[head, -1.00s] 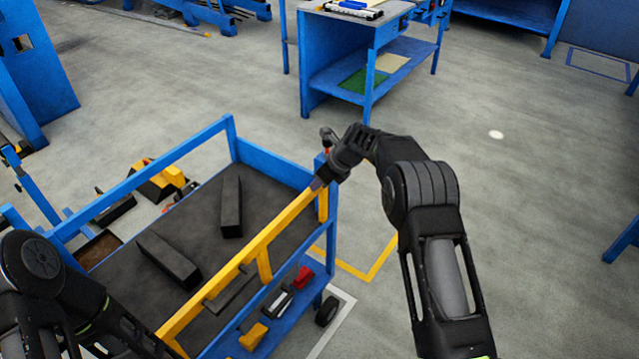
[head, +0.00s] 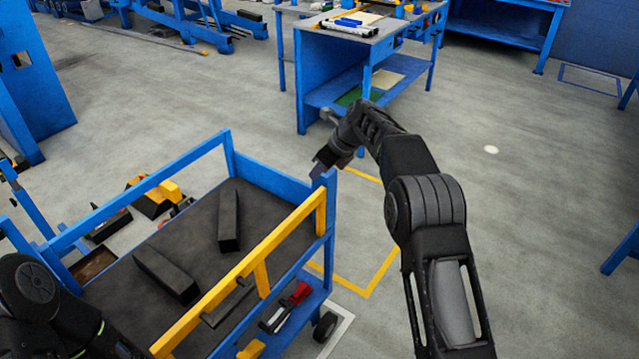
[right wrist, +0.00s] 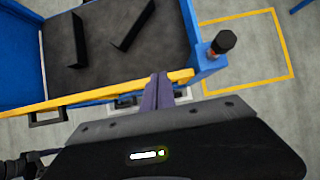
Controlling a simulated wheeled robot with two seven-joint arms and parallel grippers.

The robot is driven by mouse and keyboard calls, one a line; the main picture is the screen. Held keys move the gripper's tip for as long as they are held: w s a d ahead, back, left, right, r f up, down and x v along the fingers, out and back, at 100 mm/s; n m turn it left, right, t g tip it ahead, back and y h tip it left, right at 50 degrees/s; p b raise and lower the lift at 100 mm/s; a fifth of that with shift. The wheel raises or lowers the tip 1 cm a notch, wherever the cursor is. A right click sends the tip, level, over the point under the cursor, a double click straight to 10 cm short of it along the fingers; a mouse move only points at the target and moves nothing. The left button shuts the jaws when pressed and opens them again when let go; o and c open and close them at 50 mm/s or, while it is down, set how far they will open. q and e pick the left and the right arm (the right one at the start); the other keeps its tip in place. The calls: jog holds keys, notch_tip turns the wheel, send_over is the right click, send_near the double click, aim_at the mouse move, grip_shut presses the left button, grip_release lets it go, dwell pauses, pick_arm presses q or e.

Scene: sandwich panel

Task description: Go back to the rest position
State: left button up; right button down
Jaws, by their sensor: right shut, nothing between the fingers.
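My right gripper (head: 319,167) is near the front right corner post of the blue cart (head: 270,176), in the head view. In the right wrist view its fingers (right wrist: 157,90) are together, with nothing between them, and appear over the cart's yellow rail (right wrist: 110,92). Contact with the cart cannot be told. My left arm comes in at the lower left of the head view; its gripper is outside the picture.
Two dark bars (head: 229,218) (head: 166,272) lie on the cart's top. A black-topped orange object (right wrist: 222,42) stands at the cart's corner. A blue workbench (head: 345,50) stands behind. Open floor (head: 540,240) lies to the right.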

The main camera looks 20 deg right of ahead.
dwell(0.5)
notch_tip(320, 180, down, 8)
jog(key=d+n+t+h, duration=0.1)
jog(key=d+n+h, duration=0.1)
jog(key=n, duration=0.6)
jog(key=s+a+f+n, duration=0.3)
jog(key=s+f+n, duration=0.6)
jog(key=s+f, duration=0.45)
jog(key=s+a+f+n+g, duration=0.1)
jog(key=s+a+f+n, duration=0.25)
jog(key=s, duration=0.45)
jog(key=s+a+f+n+g, duration=0.25)
jog(key=s+f, duration=0.25)
jog(key=s, duration=0.3)
jog(key=s+a+n+g+y, duration=0.1)
jog(key=s+a, duration=0.2)
jog(key=s, duration=0.6)
jog(key=s+a+n+y, duration=0.1)
jog(key=s+a+n, duration=0.1)
jog(key=s, duration=0.8)
jog(key=shift+a+r+g, duration=0.35)
jog(key=shift+a+r, duration=0.05)
jog(key=shift+a, duration=0.3)
